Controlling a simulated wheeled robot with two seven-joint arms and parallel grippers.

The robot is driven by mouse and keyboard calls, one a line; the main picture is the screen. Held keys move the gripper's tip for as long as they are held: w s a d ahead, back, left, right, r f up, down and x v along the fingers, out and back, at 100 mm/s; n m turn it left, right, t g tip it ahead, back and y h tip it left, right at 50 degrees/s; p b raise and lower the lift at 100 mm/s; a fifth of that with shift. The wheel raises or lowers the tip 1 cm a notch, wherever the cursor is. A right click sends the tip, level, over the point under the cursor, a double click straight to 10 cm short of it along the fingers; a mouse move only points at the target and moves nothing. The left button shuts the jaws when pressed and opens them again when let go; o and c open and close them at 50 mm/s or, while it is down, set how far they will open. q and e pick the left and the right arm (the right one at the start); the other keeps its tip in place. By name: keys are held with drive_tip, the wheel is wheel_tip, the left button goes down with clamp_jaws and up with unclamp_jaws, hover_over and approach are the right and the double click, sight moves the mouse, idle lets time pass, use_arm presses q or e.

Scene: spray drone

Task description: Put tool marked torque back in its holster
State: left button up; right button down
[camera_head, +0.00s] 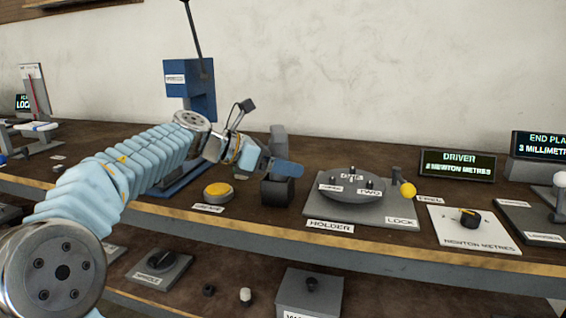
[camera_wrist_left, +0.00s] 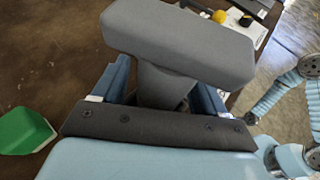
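A grey tool (camera_head: 278,135) with a blocky T-shaped head stands upright at the bench's middle; no torque marking is readable. In the left wrist view its broad head (camera_wrist_left: 180,40) faces the camera, with a narrower neck below it. My left gripper (camera_head: 284,168) is around the tool below the head. Its blue fingers lie on both sides of the neck and look closed on it; the contact is partly hidden. Directly below is a dark block (camera_head: 277,191) on the bench, apparently the holster. I cannot tell how deep the tool sits. My right gripper is not in view.
A yellow button (camera_head: 217,191) is left of the dark block, a blue press-like stand (camera_head: 190,90) behind it. The round holder (camera_head: 350,187) with a yellow-knobbed lock lever is close on the right. Further right are a dial plate (camera_head: 470,228) and a driver display (camera_head: 457,165).

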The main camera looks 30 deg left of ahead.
use_arm(q)
drive_tip(key=shift+r, duration=0.1)
drive_tip(key=shift+a+r, duration=0.1)
drive_tip(key=shift+r, duration=0.05)
drive_tip(key=v, duration=1.1)
drive_tip(key=shift+s+a, duration=0.2)
drive_tip(key=shift+s, duration=0.1)
drive_tip(key=shift+r, duration=0.1)
